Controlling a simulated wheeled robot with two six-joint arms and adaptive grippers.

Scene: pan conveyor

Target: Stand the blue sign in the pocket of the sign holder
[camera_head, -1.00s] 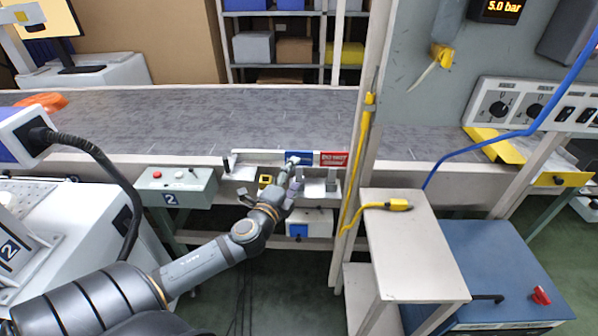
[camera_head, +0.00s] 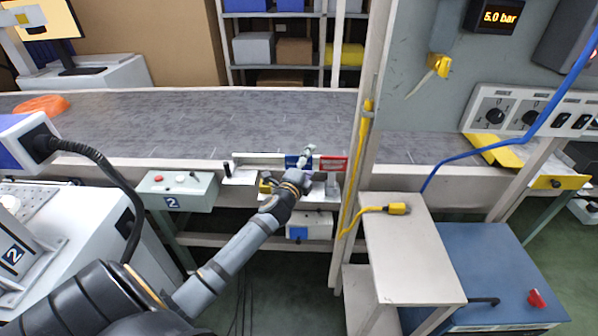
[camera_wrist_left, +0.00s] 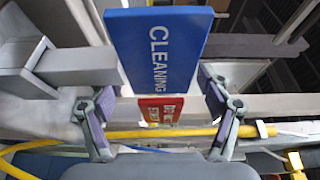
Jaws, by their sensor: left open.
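The blue sign, lettered CLEANING (camera_wrist_left: 155,45), stands between the parted fingers of my left gripper (camera_wrist_left: 165,105) in the left wrist view, with gaps to both fingers. In the head view the blue sign (camera_head: 291,161) is partly hidden by my left gripper (camera_head: 306,157), which is open at the rack on the conveyor's near side. A grey block-like fixture (camera_wrist_left: 75,67) left of the sign in the wrist view may be the sign holder; its pocket cannot be made out. My right gripper is out of view.
A red sign (camera_head: 333,163) stands right of the blue one, against the rack's white rail (camera_head: 256,158). A post with a yellow cable (camera_head: 366,125) rises close on the right. A control box (camera_head: 176,190) is on the left. The conveyor (camera_head: 200,120) behind is mostly clear.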

